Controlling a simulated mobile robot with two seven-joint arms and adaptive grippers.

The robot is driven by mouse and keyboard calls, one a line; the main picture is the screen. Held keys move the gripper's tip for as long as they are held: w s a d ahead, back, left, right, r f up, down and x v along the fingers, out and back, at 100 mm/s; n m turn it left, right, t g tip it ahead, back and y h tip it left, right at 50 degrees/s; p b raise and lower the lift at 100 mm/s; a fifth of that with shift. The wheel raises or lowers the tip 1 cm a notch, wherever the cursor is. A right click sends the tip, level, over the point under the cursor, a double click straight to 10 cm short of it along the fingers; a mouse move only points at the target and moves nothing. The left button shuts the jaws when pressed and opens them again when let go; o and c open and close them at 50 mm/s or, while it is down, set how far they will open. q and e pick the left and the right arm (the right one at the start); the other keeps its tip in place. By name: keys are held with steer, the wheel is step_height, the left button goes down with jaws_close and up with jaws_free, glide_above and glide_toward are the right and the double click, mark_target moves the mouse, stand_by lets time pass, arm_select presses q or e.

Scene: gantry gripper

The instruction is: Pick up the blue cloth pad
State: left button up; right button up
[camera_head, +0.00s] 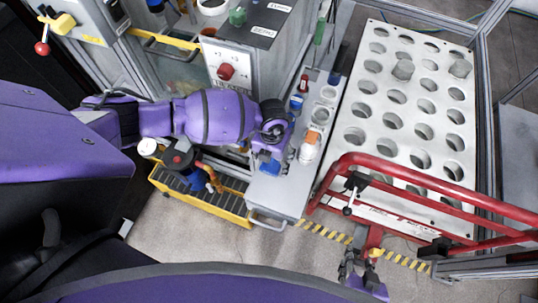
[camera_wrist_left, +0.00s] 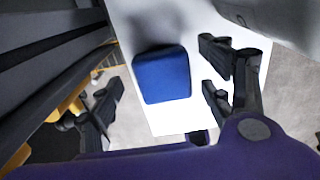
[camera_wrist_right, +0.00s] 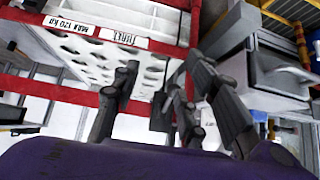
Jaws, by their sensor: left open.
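The blue cloth pad (camera_head: 268,163) lies on the light top of a narrow bench (camera_head: 272,194), near its front end. In the left wrist view the pad (camera_wrist_left: 162,76) is a dark blue rounded square between my open fingers, touching neither as far as I can see. My left gripper (camera_head: 276,154) is over the pad, and its wrist hides part of the bench. It also shows in the left wrist view (camera_wrist_left: 160,98). My right gripper (camera_head: 362,272) is away from the pad, by the red frame; its fingers (camera_wrist_right: 150,85) stand apart with nothing held.
An orange-and-white bottle (camera_head: 309,148) and other small items stand on the bench behind the pad. A yellow-edged crate (camera_head: 232,206) is to the left. A red tubular frame (camera_head: 420,195) and a plate with many holes (camera_head: 375,150) are to the right.

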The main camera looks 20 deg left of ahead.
arm_select(q)
steer(key=shift+d+f, duration=0.1)
steer(key=shift+f, duration=0.2)
steer(key=shift+s+d+r, duration=0.1)
steer(key=shift+r, duration=0.05)
steer(key=c, duration=1.1)
steer(key=shift+c, duration=0.2)
